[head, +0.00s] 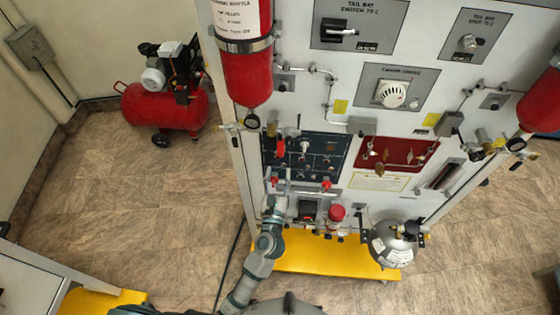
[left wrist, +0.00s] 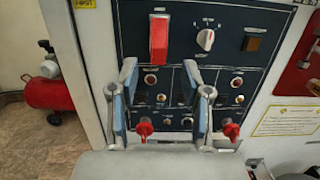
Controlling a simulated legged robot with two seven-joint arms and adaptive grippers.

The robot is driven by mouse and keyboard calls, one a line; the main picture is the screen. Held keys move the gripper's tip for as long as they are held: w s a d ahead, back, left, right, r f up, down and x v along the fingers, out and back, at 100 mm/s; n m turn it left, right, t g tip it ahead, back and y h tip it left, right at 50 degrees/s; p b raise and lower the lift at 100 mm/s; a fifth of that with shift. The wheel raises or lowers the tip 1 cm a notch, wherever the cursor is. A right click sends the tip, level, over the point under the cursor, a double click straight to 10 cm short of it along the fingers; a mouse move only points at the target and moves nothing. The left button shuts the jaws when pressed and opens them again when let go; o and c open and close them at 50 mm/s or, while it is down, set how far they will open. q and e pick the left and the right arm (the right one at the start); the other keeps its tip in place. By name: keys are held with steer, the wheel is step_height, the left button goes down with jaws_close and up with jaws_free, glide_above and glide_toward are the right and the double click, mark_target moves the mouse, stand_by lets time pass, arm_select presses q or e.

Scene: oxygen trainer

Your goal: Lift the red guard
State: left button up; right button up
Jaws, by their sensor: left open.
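The red guard (left wrist: 158,38) is an upright rectangular cover on the dark blue panel (left wrist: 220,75), at the panel's upper left in the left wrist view. In the head view the guard (head: 281,146) is small. My left gripper (left wrist: 160,80) is open and empty in front of the panel, its two fingers apart and pointing up, below the guard and to either side of it. In the head view the left gripper (head: 278,182) sits at the panel's lower left. The guard looks closed, flat against the panel. My right gripper is not in view.
A white rotary knob (left wrist: 205,39) and a brown square (left wrist: 254,44) are right of the guard. Two red valve handles (left wrist: 144,129) (left wrist: 231,131) project below, close to my fingers. A red cylinder (head: 247,70) hangs above the panel. A red compressor (head: 165,105) stands on the floor at left.

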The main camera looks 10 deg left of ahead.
arm_select(q)
steer(key=s, duration=0.3)
steer(key=s+f, duration=0.1)
steer(key=s, duration=0.1)
steer(key=shift+s, duration=0.3)
